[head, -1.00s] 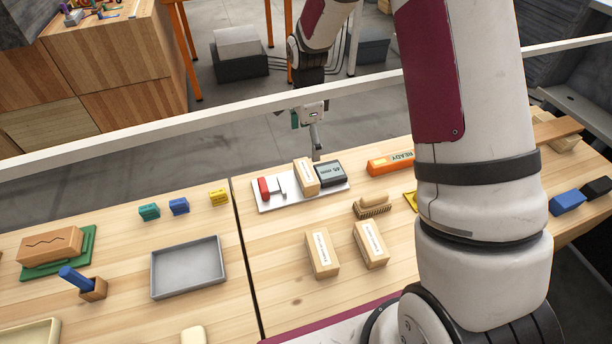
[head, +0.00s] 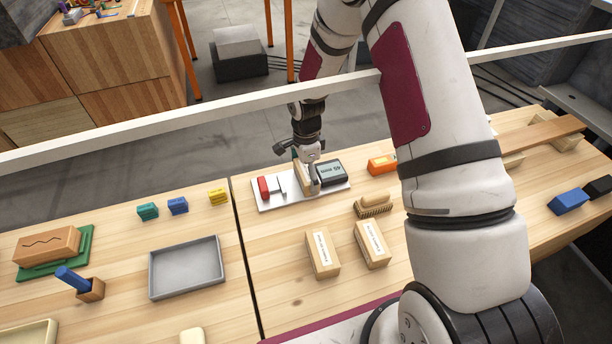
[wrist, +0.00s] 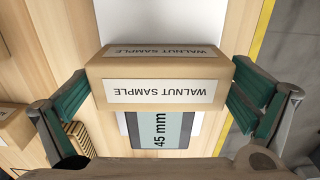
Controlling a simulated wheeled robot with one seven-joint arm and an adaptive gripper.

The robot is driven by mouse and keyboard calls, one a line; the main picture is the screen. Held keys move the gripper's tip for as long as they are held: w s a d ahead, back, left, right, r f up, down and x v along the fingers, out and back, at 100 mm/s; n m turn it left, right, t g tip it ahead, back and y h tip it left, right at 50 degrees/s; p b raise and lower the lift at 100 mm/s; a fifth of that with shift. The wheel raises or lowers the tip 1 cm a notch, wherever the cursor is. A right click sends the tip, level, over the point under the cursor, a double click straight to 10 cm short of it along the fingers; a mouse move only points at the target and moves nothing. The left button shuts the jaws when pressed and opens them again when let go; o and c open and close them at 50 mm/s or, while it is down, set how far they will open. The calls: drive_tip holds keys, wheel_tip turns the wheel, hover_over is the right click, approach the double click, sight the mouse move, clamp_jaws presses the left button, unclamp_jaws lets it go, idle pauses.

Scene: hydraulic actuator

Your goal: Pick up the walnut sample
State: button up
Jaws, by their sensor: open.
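The walnut sample (wrist: 160,68) is a tan wooden block with white labels reading "WALNUT SAMPLE". In the wrist view it lies between the two green-padded fingers of my gripper (wrist: 160,96). The fingers are open, one at each end of the block. The left pad is close to the block's end; I cannot tell whether either pad touches. In the head view my gripper (head: 308,172) is down over the block, which it partly hides. The block stands on a white measuring plate (head: 269,206) beside a display (wrist: 165,130) reading "45 mm".
A red part (head: 263,187) sits at the plate's left end. An orange device (head: 381,164) is to the right. A brush (head: 373,205) and two labelled wooden blocks (head: 322,253) (head: 372,243) stand nearer. A grey tray (head: 187,292) lies at left. A white rail (head: 190,123) runs behind the table.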

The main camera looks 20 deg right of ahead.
sight(306, 170)
drive_tip(key=shift+c, duration=0.6)
drive_tip(key=c, duration=1)
drive_tip(key=shift+o, duration=0.2)
wheel_tip(306, 170, up, 10)
drive_tip(key=shift+p, duration=0.35)
